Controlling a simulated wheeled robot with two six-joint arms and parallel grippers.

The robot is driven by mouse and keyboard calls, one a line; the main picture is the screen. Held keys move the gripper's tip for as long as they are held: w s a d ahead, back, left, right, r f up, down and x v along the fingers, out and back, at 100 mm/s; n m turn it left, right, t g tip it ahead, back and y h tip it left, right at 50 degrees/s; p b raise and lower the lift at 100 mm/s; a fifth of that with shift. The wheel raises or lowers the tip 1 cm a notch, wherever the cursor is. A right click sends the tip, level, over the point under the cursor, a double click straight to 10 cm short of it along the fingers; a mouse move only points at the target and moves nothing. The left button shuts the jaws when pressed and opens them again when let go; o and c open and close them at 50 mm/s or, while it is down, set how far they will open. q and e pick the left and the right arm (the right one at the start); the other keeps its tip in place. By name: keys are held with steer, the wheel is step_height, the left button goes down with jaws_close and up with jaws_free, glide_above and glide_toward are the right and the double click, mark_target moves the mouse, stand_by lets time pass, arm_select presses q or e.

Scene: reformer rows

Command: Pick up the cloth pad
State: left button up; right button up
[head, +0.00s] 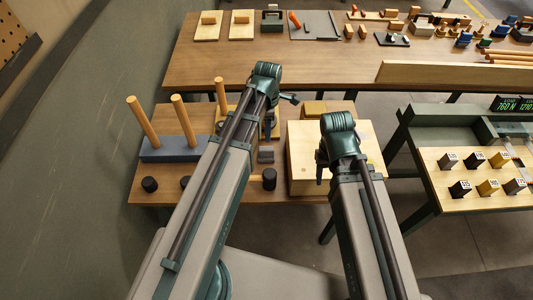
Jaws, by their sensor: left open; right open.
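I cannot make out a cloth pad for certain in the head view. A small dark grey piece (265,156) lies on the near low table (150,190), between my two arms; its material is unclear. My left gripper (291,99) shows only as a small dark part beyond the raised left forearm, above the back of the near table. My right gripper (321,170) shows partly beside the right wrist, in front of a pale wooden box (303,150). Their fingertips are mostly hidden by my own arm links. Nothing is visible in either one.
A long table (215,65) behind holds boards and small parts. A bench (440,180) with small weights stands right.

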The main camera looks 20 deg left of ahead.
mark_target(266, 148)
arm_select(q)
step_height(266, 148, down, 8)
steer(key=b, duration=0.7)
steer(key=shift+f+b, duration=0.1)
steer(key=shift+b, duration=0.2)
steer(key=f+b, duration=0.5)
steer(key=shift+w+a+f, duration=0.1)
steer(key=shift+w+a, duration=0.2)
steer(key=shift+w, duration=0.05)
jaws_close()
